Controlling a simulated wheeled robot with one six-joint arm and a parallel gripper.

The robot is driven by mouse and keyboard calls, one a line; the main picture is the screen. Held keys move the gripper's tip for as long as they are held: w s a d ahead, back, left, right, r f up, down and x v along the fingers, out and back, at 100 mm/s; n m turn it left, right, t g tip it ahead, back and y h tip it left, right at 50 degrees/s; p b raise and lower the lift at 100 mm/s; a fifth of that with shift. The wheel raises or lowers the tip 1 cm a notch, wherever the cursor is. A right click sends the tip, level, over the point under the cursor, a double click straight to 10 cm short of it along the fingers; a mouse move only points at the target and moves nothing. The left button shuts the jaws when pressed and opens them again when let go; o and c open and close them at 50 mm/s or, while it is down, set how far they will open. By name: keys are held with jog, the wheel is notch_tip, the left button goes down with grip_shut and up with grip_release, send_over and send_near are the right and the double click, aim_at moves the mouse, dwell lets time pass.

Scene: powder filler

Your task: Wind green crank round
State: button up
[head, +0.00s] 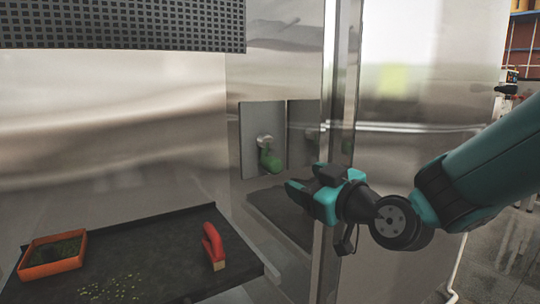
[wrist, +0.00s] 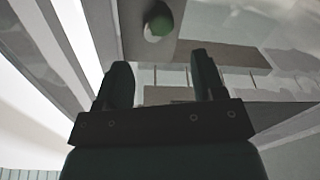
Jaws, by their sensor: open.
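A dark shelf (head: 150,245) lies below, with an orange tray (head: 50,268), a red-handled brush (head: 213,245) and scattered yellowish bits. A steel door edge (head: 340,90) stands close behind my gripper. A perforated panel (head: 120,24) hangs above left.

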aim_at(270, 164)
jog(key=p+x, duration=0.5)
jog(key=x, duration=0.7)
jog(key=shift+w+a, duration=0.25)
jog(key=c, duration=0.9)
